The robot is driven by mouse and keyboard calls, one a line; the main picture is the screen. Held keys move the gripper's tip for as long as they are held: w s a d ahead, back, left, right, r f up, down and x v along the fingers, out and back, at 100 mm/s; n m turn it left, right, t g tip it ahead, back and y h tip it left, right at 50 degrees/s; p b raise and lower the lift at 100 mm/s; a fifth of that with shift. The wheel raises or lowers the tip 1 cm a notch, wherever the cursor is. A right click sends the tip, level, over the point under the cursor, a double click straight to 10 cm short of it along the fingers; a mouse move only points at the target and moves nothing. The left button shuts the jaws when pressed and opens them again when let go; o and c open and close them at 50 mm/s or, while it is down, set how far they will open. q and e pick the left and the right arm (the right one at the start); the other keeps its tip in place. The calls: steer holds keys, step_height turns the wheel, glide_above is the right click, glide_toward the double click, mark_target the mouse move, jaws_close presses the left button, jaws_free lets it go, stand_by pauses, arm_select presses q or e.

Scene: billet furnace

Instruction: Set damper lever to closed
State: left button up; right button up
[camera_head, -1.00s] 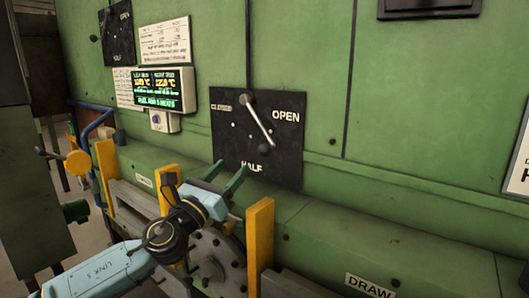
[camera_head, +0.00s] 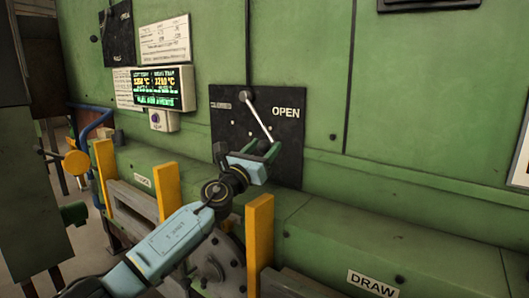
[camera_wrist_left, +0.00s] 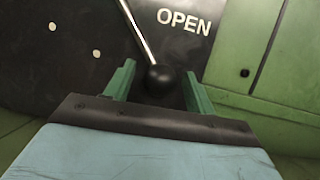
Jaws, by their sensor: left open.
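The damper lever (camera_head: 259,119) is a light rod on a black plate (camera_head: 226,122) marked CLOSED, OPEN and HALF. It slants from its pivot at the top down to the right, between the HALF and OPEN sides. My left gripper (camera_head: 268,150) is open at the lever's lower end and covers the HALF mark. In the left wrist view, the lever's black ball knob (camera_wrist_left: 160,79) lies between the two green fingers of the left gripper (camera_wrist_left: 157,88), with gaps visible on both sides. My right gripper is not in view.
A lit display box (camera_head: 160,88) hangs on the green furnace wall left of the plate. Yellow posts (camera_head: 260,245) and a grey wheel-like disc (camera_head: 218,262) stand below. A DRAW label (camera_head: 371,285) is at lower right. The wall right of the plate is mostly clear.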

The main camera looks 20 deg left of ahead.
arm_select(q)
steer(key=shift+w+d+r, duration=0.1)
steer(key=shift+w+r, duration=0.05)
steer(key=shift+w, duration=0.2)
jaws_close()
